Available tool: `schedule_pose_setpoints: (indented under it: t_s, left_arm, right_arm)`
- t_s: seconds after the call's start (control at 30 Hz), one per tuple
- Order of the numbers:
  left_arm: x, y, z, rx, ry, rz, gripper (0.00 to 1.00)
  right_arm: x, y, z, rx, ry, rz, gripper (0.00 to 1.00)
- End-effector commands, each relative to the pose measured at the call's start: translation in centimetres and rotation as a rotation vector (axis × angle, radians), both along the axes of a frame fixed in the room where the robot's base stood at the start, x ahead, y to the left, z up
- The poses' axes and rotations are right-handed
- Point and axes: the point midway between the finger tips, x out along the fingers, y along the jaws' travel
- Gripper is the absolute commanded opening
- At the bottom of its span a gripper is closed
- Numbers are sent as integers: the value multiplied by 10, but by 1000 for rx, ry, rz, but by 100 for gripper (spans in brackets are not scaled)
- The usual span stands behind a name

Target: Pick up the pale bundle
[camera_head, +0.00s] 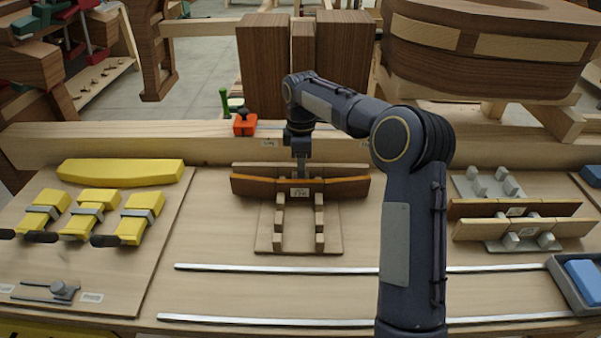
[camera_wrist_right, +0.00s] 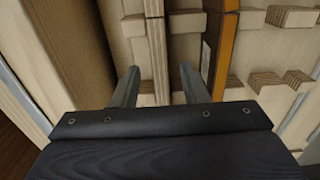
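The pale bundle (camera_head: 345,170) is a long, light wooden strip lying across the centre rack (camera_head: 278,240), just behind an orange-brown bundle (camera_head: 250,187) that carries a white label. In the right wrist view the pale bundle (camera_wrist_right: 157,50) runs upright in the picture between my fingers. My right gripper (camera_head: 301,170) reaches down from above at the middle of the bundles; its fingertips are partly hidden in the head view. In the right wrist view my right gripper (camera_wrist_right: 159,72) is open, one finger on each side of the pale bundle, with gaps visible. My left gripper is not in view.
A wooden beam (camera_head: 180,145) runs behind the rack, with a red clamp (camera_head: 245,124) on it. Yellow clamps (camera_head: 90,222) and a yellow form (camera_head: 120,172) lie on the left board. Another rack with brown strips (camera_head: 515,209) stands right. Metal rails (camera_head: 260,268) cross the front.

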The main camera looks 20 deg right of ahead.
Motion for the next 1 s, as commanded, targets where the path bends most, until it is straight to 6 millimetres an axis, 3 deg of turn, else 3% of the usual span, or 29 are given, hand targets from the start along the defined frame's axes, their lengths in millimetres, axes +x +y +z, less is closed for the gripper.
schedule_pose_setpoints:
  t_s: [0.2, 0.5, 0.8, 1.0]
  left_arm:
    - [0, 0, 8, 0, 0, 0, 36]
    - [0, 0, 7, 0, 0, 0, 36]
    - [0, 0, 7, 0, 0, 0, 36]
    - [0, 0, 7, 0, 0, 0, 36]
  right_arm:
    - [0, 3, -30, 0, 3, -1, 40]
    - [0, 3, -37, 1, 0, -2, 40]
    - [0, 3, -36, 1, 0, -2, 2]
    - [0, 3, -35, 1, 0, -2, 0]
